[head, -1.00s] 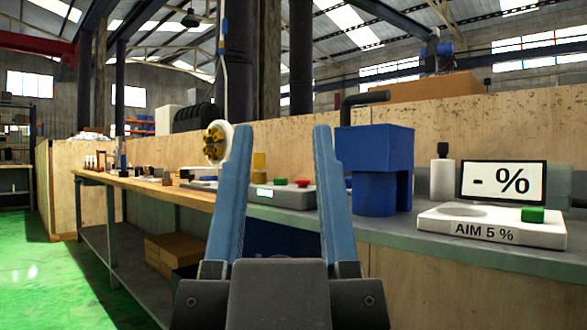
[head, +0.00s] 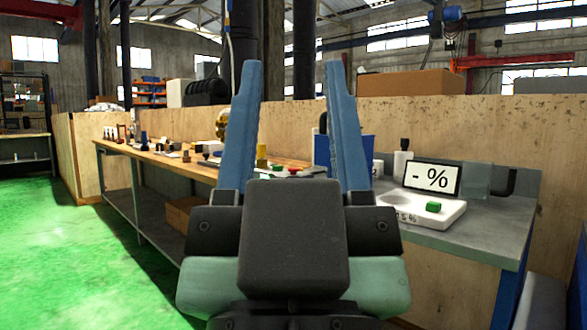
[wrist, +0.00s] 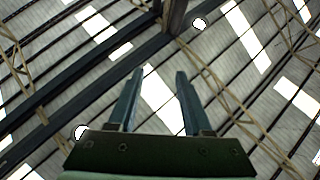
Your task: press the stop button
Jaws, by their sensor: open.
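A red button (head: 294,171) sits beside a green button (head: 278,168) on the long bench, seen between my gripper's fingers in the head view. Both are small and distant, and my wrist hides the lower part of their box. My gripper (head: 292,66) is open and empty, its blue fingers pointing up, well in front of the bench. In the wrist view, my gripper (wrist: 160,72) is open against the roof, and no button shows there.
A blue machine part (head: 358,152) is partly hidden by my right finger. Green floor (head: 90,260) is clear at left.

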